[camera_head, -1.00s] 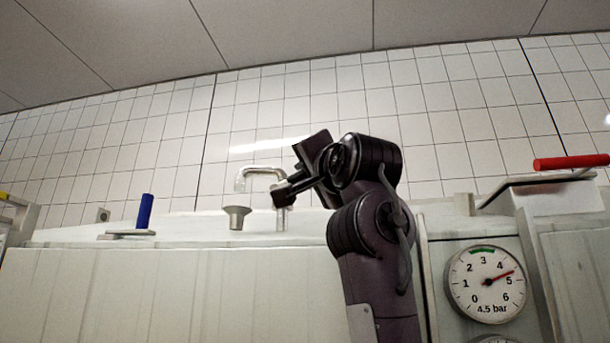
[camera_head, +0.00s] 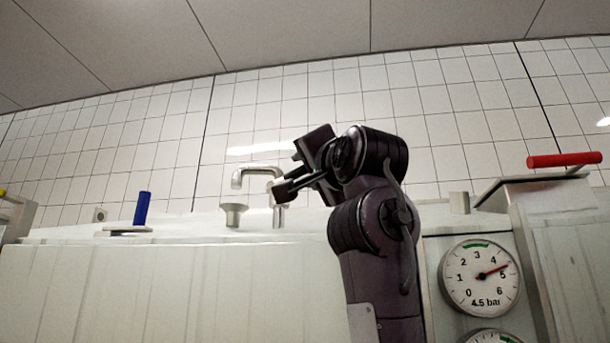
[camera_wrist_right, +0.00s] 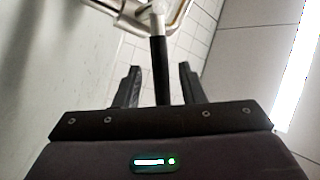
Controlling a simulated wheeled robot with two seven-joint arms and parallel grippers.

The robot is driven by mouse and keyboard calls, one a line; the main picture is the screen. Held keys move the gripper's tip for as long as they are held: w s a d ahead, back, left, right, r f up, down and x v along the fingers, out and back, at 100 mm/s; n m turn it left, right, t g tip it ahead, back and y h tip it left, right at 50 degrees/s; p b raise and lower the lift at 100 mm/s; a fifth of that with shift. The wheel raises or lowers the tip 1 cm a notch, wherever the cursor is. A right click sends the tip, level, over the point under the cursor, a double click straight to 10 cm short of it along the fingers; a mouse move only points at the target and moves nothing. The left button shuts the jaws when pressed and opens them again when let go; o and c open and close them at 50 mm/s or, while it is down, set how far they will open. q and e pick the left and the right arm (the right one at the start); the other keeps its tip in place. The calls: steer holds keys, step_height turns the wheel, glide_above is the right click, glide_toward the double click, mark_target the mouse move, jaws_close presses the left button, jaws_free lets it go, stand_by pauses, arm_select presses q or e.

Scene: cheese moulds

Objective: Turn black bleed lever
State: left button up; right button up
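The black bleed lever (camera_wrist_right: 160,70) is a straight black bar in the right wrist view. It runs from a metal fitting (camera_wrist_right: 157,9) at the top down between the fingers of my right gripper (camera_wrist_right: 160,84). The two fingers stand apart, one on each side of the lever, with a gap visible on both sides. In the head view my right gripper (camera_head: 288,184) is at the bent metal pipe (camera_head: 258,171). There I cannot clearly tell the lever from the dark fingers. My left gripper is not in view.
A round pressure gauge (camera_head: 481,278) reading 4.5 bar is on the panel at right. A red handle (camera_head: 565,160) is above it. A blue handle (camera_head: 142,208) stands at left, with a small metal cup-shaped fitting (camera_head: 234,215) beside the pipe. A tiled wall is behind.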

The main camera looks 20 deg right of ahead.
steer(key=b+v, duration=0.2)
steer(key=v, duration=0.4)
steer(key=shift+b, duration=0.35)
steer(key=shift+s, duration=0.1)
